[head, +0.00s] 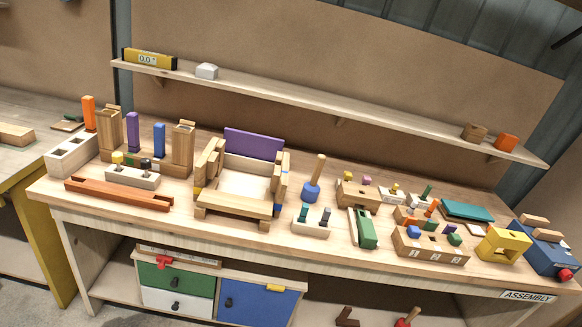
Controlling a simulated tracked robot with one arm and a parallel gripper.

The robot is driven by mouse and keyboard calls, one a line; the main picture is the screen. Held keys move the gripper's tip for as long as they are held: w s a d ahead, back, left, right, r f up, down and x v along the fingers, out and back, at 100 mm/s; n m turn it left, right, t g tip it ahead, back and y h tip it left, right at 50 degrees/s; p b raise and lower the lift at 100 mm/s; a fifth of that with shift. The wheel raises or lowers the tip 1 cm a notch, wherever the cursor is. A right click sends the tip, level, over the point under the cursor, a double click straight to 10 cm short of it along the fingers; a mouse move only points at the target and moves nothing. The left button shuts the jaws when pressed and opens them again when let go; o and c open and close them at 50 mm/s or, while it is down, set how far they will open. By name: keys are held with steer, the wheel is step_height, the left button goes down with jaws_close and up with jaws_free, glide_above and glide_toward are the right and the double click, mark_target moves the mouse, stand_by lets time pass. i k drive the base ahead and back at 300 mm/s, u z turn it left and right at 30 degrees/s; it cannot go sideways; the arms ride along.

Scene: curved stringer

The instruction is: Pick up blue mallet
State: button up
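The blue mallet (312,192) stands on the wooden workbench (260,238), right of the small wooden chair-like frame. Its blue head is down on the bench top and its light wooden handle points up, tilted slightly right. It stands behind a small light block with teal and dark pegs (311,222) and left of a wooden box with coloured knobs (357,194). Nothing covers the mallet. My gripper is not in view.
The wooden frame with a purple back (254,144) stands left of the mallet. A green-and-wood tool (363,228) lies to its front right. A shelf (330,112) runs above the bench. Green (177,278) and blue drawers (256,299) sit below. Small bare patches surround the mallet.

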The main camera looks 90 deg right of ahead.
mark_target(310, 191)
steer(key=z, duration=2.45)
steer(key=k, duration=0.75)
steer(key=z, duration=0.05)
steer(key=i, duration=0.75)
steer(key=u, duration=0.1)
